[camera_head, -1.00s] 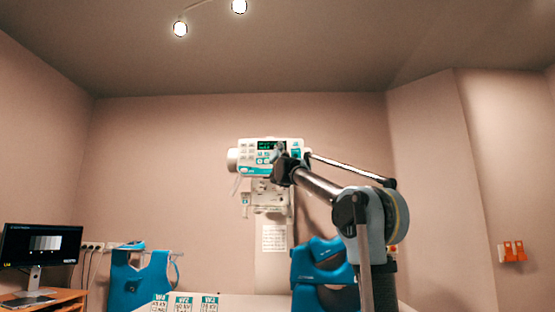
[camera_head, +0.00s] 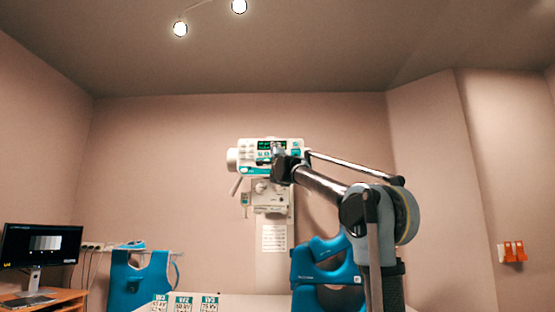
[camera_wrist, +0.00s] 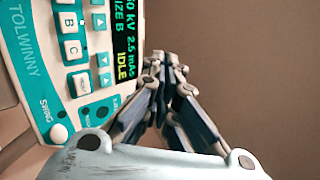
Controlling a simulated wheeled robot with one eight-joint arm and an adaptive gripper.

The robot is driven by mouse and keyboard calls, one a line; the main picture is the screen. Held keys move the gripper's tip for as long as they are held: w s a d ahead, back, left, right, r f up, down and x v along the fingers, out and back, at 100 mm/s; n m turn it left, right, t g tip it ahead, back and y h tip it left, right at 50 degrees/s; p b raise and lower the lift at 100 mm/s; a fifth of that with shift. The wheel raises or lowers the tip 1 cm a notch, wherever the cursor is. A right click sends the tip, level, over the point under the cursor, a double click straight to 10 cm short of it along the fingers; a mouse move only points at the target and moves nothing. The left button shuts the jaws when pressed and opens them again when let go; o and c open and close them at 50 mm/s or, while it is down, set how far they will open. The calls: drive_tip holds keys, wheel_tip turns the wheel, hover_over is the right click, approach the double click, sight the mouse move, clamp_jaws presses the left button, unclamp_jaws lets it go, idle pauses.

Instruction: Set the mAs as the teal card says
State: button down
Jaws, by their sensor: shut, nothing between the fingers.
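The white and teal control panel (camera_head: 249,150) is on the tube head at the back wall. In the wrist view the panel (camera_wrist: 30,60) fills the left side. Its display (camera_wrist: 124,40) reads "2.5 mAs", "SIZE B" and "IDLE"; the kV figure is partly cut off. Teal up and down arrow buttons (camera_wrist: 103,60) stand beside the display. My gripper (camera_wrist: 160,62) is shut and empty, its tips near the display's edge; I cannot tell whether they touch.
A monitor (camera_head: 41,244) stands on a desk at the left. A blue apron (camera_head: 140,280) hangs on a rack, and another blue form (camera_head: 325,262) is beside my arm. A paper sheet (camera_head: 274,238) is below the tube head. Orange items (camera_head: 514,251) are on the right wall.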

drive_tip(key=m, duration=0.3)
drive_tip(key=s+m, duration=0.1)
drive_tip(key=shift+a+m+y, duration=0.3)
drive_tip(key=shift+y, duration=0.1)
drive_tip(key=w, duration=0.8)
drive_tip(key=shift+w+d, duration=0.15)
drive_tip(key=shift+w, duration=0.2)
idle(1.5)
drive_tip(key=shift+w, duration=0.35)
drive_tip(key=shift+w, duration=0.35)
idle(0.7)
idle(0.3)
drive_tip(key=shift+s, duration=0.8)
